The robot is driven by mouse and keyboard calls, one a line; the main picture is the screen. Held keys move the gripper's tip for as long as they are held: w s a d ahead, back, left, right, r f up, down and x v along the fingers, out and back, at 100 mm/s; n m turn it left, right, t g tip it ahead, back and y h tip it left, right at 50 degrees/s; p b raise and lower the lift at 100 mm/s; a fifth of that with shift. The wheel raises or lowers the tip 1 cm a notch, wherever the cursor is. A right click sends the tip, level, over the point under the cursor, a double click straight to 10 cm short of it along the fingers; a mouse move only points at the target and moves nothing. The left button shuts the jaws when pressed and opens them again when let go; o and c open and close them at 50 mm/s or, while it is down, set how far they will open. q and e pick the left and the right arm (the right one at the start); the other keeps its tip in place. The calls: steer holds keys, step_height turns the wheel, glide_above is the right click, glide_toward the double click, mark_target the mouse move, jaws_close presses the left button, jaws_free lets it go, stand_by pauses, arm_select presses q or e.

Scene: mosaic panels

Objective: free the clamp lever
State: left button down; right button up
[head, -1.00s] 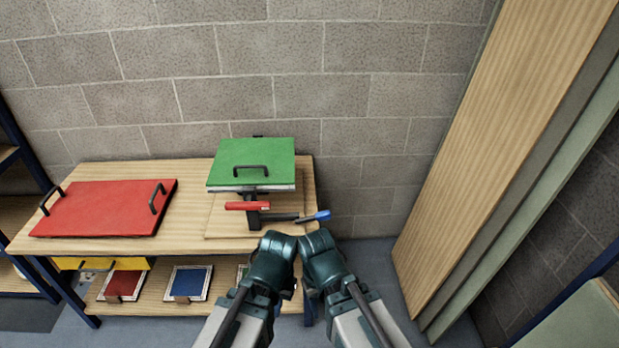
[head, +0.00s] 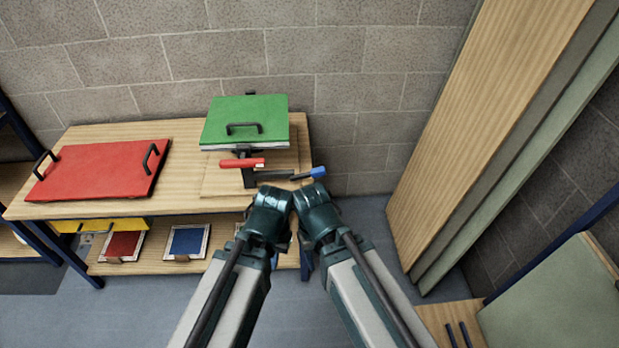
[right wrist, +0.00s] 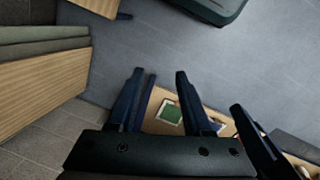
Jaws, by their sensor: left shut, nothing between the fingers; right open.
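A clamp with a red-handled lever (head: 242,163) and a blue-tipped lever (head: 312,173) stands at the front of a wooden base board (head: 222,183) on the bench. The red handle points left, the blue tip right. I cannot tell which one is the clamp lever. A green panel with a black handle (head: 245,110) lies above and behind the clamp. My left gripper (head: 271,192) is shut and empty, just in front of the clamp in the picture. My right gripper (head: 312,192) is beside it, below the blue tip; contact is unclear. In the right wrist view its fingers (right wrist: 158,78) are apart and empty.
A red panel with two handles (head: 98,172) lies on the bench's left part. Tall boards (head: 470,130) lean at the right. Floor is clear between bench and boards.

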steer(key=shift+o, duration=0.3)
steer(key=shift+o, duration=0.9)
steer(key=shift+w+d+f, duration=0.1)
steer(key=shift+w+f, duration=0.1)
steer(key=w+d+f+n+t+h+b, duration=0.1)
steer(key=w+d+f+t+b, duration=0.15)
steer(key=w+b, duration=0.3)
steer(key=w+d+f+n+t+h+b, duration=0.1)
steer(key=w+d+f+t+h+b, duration=0.15)
steer(key=w+t+b, duration=0.35)
steer(key=w+d+f+n+t+h+b, duration=0.1)
steer(key=w+d+f+n+b, duration=0.1)
steer(key=w+d+b, duration=0.4)
steer(key=w+a+n+t+y+b, duration=0.5)
steer(key=w+a+n+t+b, duration=0.3)
steer(key=w+n+b, duration=0.2)
steer(key=n+b, duration=0.2)
steer(key=n, duration=0.1)
steer(key=shift+f+t+y+b, duration=0.3)
steer(key=shift+f+t+y, duration=0.05)
steer(key=shift+f, duration=0.05)
steer(key=shift+w, duration=0.2)
